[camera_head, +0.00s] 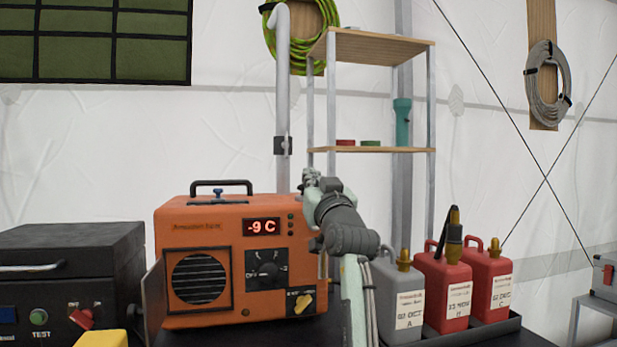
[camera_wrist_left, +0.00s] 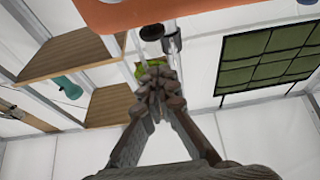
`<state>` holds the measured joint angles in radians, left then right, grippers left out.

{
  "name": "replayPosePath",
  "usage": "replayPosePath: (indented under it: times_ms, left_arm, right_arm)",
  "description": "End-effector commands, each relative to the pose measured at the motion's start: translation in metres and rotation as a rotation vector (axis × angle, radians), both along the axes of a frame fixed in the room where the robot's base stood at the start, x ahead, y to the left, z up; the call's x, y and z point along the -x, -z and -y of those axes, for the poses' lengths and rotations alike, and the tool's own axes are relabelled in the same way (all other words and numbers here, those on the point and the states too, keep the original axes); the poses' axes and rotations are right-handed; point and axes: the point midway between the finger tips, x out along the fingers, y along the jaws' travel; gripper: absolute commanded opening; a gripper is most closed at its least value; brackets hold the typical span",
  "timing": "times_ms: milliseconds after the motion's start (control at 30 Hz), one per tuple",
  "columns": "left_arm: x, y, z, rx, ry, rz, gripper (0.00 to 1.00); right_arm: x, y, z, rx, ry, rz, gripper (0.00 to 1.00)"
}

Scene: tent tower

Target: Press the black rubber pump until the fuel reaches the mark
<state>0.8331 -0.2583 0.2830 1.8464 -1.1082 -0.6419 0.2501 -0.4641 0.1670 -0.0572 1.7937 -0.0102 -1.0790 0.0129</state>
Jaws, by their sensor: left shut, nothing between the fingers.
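The orange heater (camera_head: 235,262) stands on the table and its display reads -9 C. My left gripper (camera_head: 312,180) is above its right rear corner, fingers shut and empty. In the left wrist view, the gripper (camera_wrist_left: 156,76) points toward the orange body (camera_wrist_left: 145,12). A small black round part (camera_wrist_left: 152,33), which may be the rubber pump, sits at its edge just beyond the fingertips; I cannot tell whether they touch. A grey cylinder (camera_wrist_left: 171,43) is beside it. I cannot make out the pump in the head view, nor the fuel level or mark.
A grey jerrycan (camera_head: 398,292) and red jerrycans (camera_head: 443,290) stand in a black tray (camera_head: 480,335) at the right. A vertical pipe (camera_head: 283,100) rises behind the heater. A shelf (camera_head: 384,150) is behind my arm. A black case (camera_head: 75,255) is at the left.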

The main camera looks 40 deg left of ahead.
Motion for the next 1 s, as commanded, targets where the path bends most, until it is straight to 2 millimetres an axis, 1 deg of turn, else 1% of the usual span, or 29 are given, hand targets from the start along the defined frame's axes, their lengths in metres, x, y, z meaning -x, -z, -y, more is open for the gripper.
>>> replayPosePath:
  times_ms: [33, 200, 400, 567, 1000]
  left_arm:
    - [0.006, 0.006, 0.008, 0.002, 0.003, 0.001, 0.00]
    - [0.024, 0.016, 0.028, 0.004, 0.003, 0.001, 0.00]
    - [0.037, 0.020, 0.043, 0.000, 0.001, 0.000, 0.00]
    - [0.039, 0.021, 0.046, -0.001, 0.000, 0.001, 0.00]
    - [0.039, 0.020, 0.046, 0.000, 0.000, 0.001, 0.00]
  right_arm:
    - [-0.001, -0.003, 0.001, 0.003, -0.001, 0.004, 0.56]
    - [-0.004, -0.019, 0.001, 0.012, -0.002, 0.010, 0.56]
    - [-0.005, -0.033, 0.002, 0.021, -0.001, 0.014, 0.56]
    - [-0.005, -0.036, 0.002, 0.022, -0.001, 0.017, 0.56]
    - [-0.005, -0.037, 0.002, 0.021, 0.000, 0.018, 0.56]
